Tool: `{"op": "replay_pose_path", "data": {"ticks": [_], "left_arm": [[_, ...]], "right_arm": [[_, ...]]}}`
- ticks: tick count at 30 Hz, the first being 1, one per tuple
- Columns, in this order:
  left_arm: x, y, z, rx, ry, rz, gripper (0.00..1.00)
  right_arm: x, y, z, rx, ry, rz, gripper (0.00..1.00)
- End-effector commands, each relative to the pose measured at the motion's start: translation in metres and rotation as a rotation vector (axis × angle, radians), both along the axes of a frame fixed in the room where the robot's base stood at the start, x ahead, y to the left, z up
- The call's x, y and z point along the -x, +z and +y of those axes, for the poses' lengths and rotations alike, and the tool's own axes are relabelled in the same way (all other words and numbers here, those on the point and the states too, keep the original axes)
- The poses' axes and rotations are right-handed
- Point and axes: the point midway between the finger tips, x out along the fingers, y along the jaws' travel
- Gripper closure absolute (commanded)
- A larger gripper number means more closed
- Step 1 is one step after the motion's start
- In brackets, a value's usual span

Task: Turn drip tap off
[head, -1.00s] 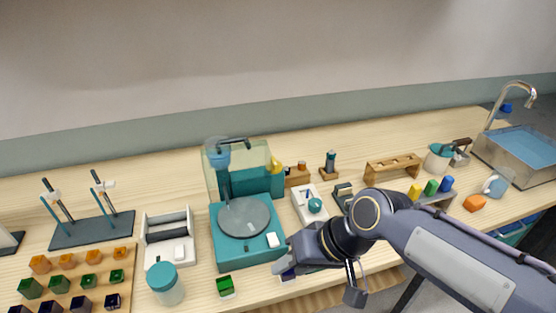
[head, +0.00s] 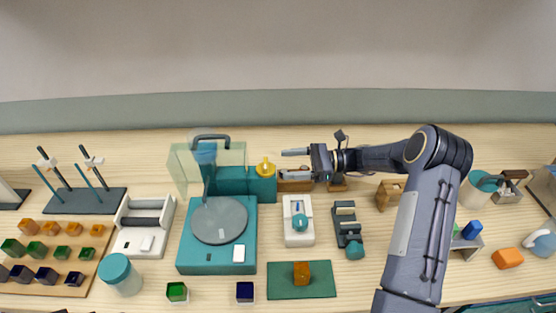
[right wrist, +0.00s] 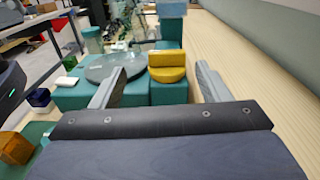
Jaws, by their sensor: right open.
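The yellow drip tap (head: 265,168) sits at the right end of the teal machine (head: 187,258), behind its grey round plate (head: 220,220). In the right wrist view the tap (right wrist: 167,74) stands ahead, framed by the two fingers. My right gripper (head: 286,164) is open and empty, just right of the tap and pointing left at it. In the right wrist view its fingers (right wrist: 158,90) are wide apart, one on either side of the tap. I see no contact with the tap. My left gripper is not in view.
A clear cover (head: 182,166) with a dark handle stands over the back of the machine. A white unit with a teal knob (head: 299,222) and a dark unit (head: 347,228) stand in front of my right arm. A wooden block stand (head: 295,186) lies beneath my gripper.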

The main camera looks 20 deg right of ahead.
Motion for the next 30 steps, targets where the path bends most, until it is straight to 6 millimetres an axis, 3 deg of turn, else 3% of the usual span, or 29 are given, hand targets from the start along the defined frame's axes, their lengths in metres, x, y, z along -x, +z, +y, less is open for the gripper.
{"op": "replay_pose_path", "data": {"ticks": [5,19,30], "left_arm": [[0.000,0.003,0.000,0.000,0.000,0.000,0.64],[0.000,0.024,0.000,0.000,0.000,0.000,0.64],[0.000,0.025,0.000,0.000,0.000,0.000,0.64]], "right_arm": [[-0.010,-0.009,0.001,-0.057,-0.020,0.033,0.30],[-0.027,-0.009,0.065,-0.053,-0.017,0.032,0.30],[-0.029,-0.011,0.071,-0.052,-0.020,0.031,0.30]]}}
